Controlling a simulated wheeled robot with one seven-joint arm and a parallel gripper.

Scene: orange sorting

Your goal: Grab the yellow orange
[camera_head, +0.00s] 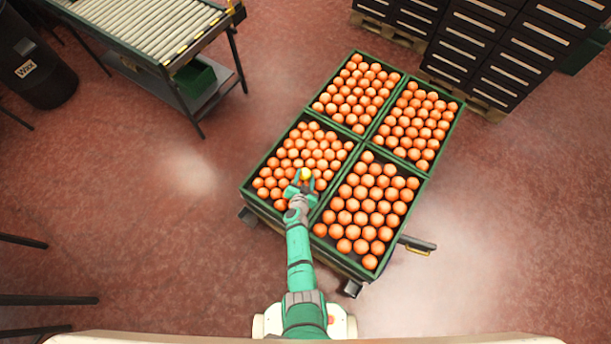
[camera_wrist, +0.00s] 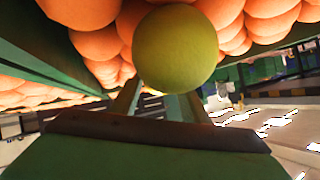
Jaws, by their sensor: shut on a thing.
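The yellow orange (camera_head: 305,174) is at my gripper (camera_head: 304,184), over the near-left compartment of a green crate (camera_head: 262,208). In the wrist view the yellow orange (camera_wrist: 175,47) looks yellow-green and sits at the ends of my gripper's fingers (camera_wrist: 155,105). The gripper is shut on it. Other oranges (camera_wrist: 95,45) lie close around and behind it. I cannot tell whether the yellow orange still touches them.
The crate's other compartments hold many orange fruits (camera_head: 368,205). A handle (camera_head: 417,246) sticks out at the crate's right. A roller conveyor (camera_head: 150,25) stands upper left, dark drawer cabinets (camera_head: 500,50) upper right. The floor left of the crate is clear.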

